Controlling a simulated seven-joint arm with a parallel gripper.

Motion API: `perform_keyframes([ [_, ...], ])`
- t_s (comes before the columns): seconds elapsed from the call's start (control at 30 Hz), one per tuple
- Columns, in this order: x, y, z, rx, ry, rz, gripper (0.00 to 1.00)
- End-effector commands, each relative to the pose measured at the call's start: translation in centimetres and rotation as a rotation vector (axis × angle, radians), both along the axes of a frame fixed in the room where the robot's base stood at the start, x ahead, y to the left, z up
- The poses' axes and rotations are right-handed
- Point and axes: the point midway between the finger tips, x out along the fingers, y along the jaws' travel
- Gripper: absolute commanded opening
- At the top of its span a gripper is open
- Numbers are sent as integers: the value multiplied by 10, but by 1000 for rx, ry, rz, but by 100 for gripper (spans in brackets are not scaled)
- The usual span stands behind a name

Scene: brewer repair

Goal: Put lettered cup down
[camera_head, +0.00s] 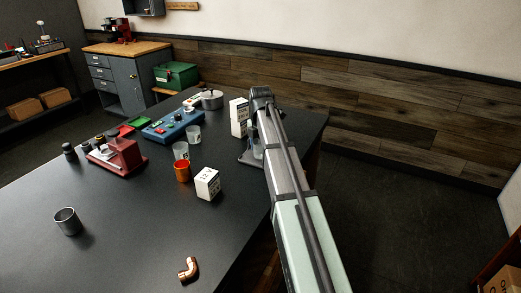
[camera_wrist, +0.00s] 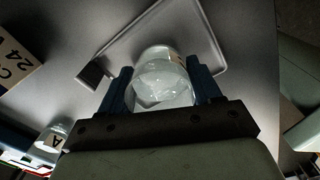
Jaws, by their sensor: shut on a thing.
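In the wrist view, my gripper (camera_wrist: 163,92) has its two blue fingers on either side of a clear cup (camera_wrist: 165,78) and is shut on it. A small part of a tan label shows on the cup's upper right; its letter cannot be read. Below it lies the grey table (camera_wrist: 80,120); whether the cup touches anything cannot be told. In the head view, my arm hides most of the gripper, and a bit of the clear cup (camera_head: 257,152) shows at the arm's left. Another clear cup (camera_wrist: 54,138) marked A is at the lower left in the wrist view.
A thin grey frame (camera_wrist: 207,28) lies around the held cup. A white box (camera_head: 239,117) stands close by. Clear cups (camera_head: 193,135), an orange cup (camera_head: 182,172), a numbered box (camera_head: 207,184) and a blue panel (camera_head: 172,126) are left. The front table is mostly clear.

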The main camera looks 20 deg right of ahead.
Motion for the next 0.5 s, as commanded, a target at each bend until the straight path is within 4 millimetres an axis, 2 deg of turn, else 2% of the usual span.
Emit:
perform_keyframes([
  [0.07,0,0,-5,0,0,0,31],
  [0.47,0,0,-9,0,-1,0,31],
  [0.5,0,0,-9,-1,-1,0,65],
])
